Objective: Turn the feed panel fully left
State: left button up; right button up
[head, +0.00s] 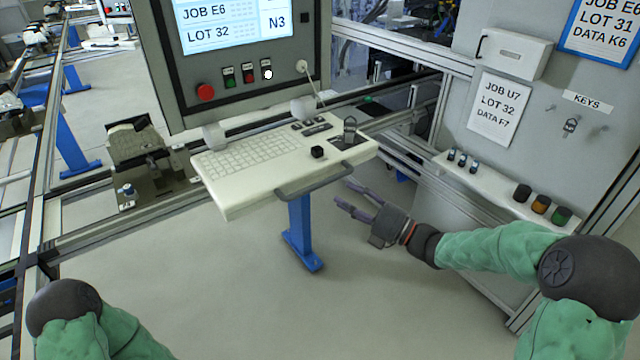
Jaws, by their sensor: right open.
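The feed panel (235,100) is a grey box with a lit screen (238,22), a red knob and small buttons, at the top middle of the head view. Its white keyboard shelf (235,195) juts out below it, with a grey bar handle (314,182) along the front right edge. My right gripper (343,193) is open and empty, just right of and below the handle, apart from it in the picture. Its fingers point left toward the shelf. My left gripper is out of view; only part of my left arm shows at the bottom left.
A grey cabinet with posted sheets (498,108) and a ledge (490,190) holding several small items stands at the right. Metal rails (90,228) run along the left. A blue post (301,230) stands under the shelf. The floor (270,310) in front is clear.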

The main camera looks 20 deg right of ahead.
aim_at(321, 185)
jog(key=x, duration=0.8)
jog(key=shift+w+a, duration=0.1)
jog(key=shift+w, duration=0.05)
jog(key=shift+c, duration=0.3)
grip_shut()
